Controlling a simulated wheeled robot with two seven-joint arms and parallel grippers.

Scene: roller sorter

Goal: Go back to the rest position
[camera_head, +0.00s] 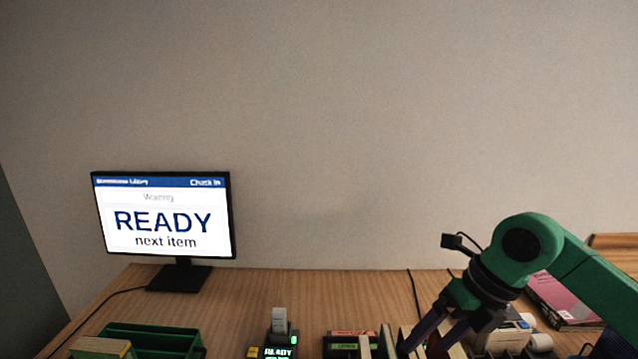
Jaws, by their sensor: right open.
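My right arm, green with a dark wrist, comes in from the right. Its gripper (431,342) points down and to the left near the bottom edge of the head view, with its two dark fingers apart. The fingertips are close to several upright books or dividers (388,342) at the front of the desk; I cannot tell whether they touch. No held object is clear between the fingers. My left gripper is not in view.
The wooden desk (240,300) holds a monitor (165,215) reading "READY next item". A green tray (160,338), a small lit device (279,335) and a pink book (562,298) are also on it. Bare desk lies behind the device. A plain wall (330,120) stands behind.

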